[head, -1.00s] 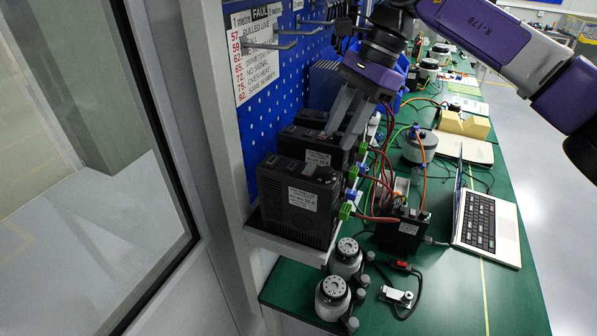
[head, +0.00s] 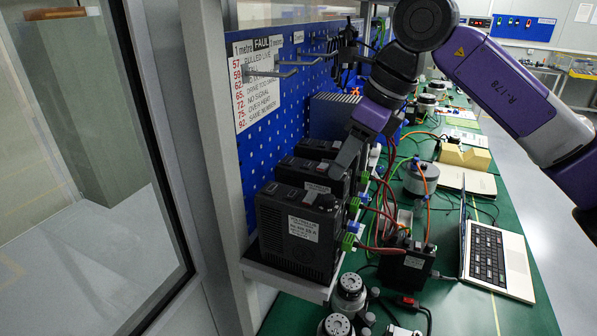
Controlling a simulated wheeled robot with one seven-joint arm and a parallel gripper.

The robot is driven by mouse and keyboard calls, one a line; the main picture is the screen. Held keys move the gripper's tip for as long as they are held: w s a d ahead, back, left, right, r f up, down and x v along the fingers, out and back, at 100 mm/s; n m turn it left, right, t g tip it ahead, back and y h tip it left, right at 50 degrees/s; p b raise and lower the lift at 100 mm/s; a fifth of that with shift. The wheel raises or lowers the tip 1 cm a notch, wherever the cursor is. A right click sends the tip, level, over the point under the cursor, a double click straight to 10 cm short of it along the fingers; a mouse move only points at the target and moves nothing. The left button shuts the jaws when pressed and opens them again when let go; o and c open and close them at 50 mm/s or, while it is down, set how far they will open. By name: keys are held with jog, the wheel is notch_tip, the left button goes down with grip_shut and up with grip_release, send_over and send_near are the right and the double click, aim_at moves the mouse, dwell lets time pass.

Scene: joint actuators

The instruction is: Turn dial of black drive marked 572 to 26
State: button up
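Several black drives stand in a row on a shelf along the blue pegboard. The front drive (head: 296,232) has a pale label and a dark round knob (head: 326,201) on its top right corner. The second drive (head: 300,174) is right behind it, with its label partly showing. A third drive (head: 313,148) stands further back. The label numbers are too small to read, so I cannot tell which is 572. My gripper (head: 341,170) points down at the right end of the second drive's top and hides its dial area. Contact and finger opening cannot be made out.
Red, green and orange cables run from the drives to a small black box (head: 407,266) and a grey motor (head: 421,178). An open laptop (head: 492,257) lies at the right on the green bench. Pegboard hooks (head: 272,72) stick out above the drives.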

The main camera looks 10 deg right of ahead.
jog(key=m, duration=0.1)
jog(key=m+p, duration=0.1)
jog(key=m+t+h+p, duration=0.1)
jog(key=m, duration=0.1)
jog(key=shift+s+a+r, duration=0.1)
jog(key=shift+s+a, duration=0.05)
jog(key=shift+a, duration=0.1)
jog(key=shift+d+m+b, duration=0.1)
jog(key=shift+m+b, duration=0.2)
jog(key=s+d+b, duration=0.5)
jog(key=s, duration=0.6)
jog(key=s+a+r+n+g+y, duration=0.1)
jog(key=s+a+r+n+y, duration=0.1)
jog(key=a+y, duration=0.35)
jog(key=s+a+r+n+y, duration=0.2)
jog(key=s+a, duration=0.1)
jog(key=a, duration=0.6)
jog(key=s+a+r+n+g+y, duration=0.1)
jog(key=s+a+r+g+y, duration=0.3)
jog(key=s+r+y, duration=0.3)
jog(key=r+y, duration=0.1)
jog(key=y, duration=0.2)
jog(key=shift+s+r+n+g, duration=0.3)
jog(key=shift+a, duration=0.1)
